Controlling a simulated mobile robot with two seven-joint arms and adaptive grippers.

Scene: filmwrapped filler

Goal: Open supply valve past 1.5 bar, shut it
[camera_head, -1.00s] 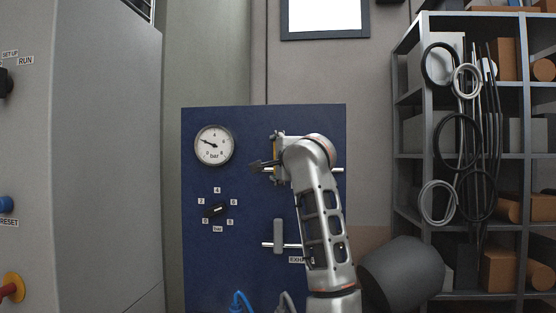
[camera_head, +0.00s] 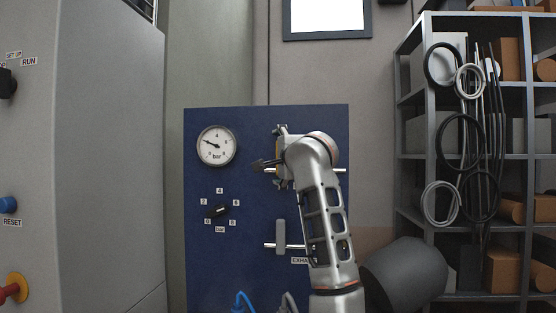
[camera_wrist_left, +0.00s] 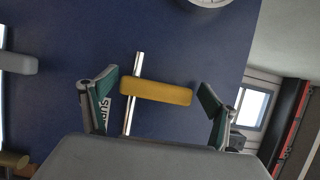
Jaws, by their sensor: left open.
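The yellow supply valve handle (camera_wrist_left: 157,90) lies across its metal pipe (camera_wrist_left: 137,68) in the wrist view. My left gripper (camera_wrist_left: 163,88) is open, with a finger beyond each end of the handle; I cannot tell if either touches it. In the head view my left gripper (camera_head: 278,160) is at the blue panel (camera_head: 210,265), and my wrist hides most of the valve. A label starting "SUP" (camera_wrist_left: 103,112) is partly behind one finger. The pressure gauge (camera_head: 216,146) has its needle near 2 bar. My right gripper is not in view.
A grey-handled exhaust valve (camera_head: 281,236) sits lower on the panel, its handle across its pipe. A black dial knob (camera_head: 219,210) is left of it. A grey cabinet (camera_head: 100,150) stands left; a shelf with hoses (camera_head: 460,130) stands right. Blue hose (camera_head: 243,302) shows at the bottom.

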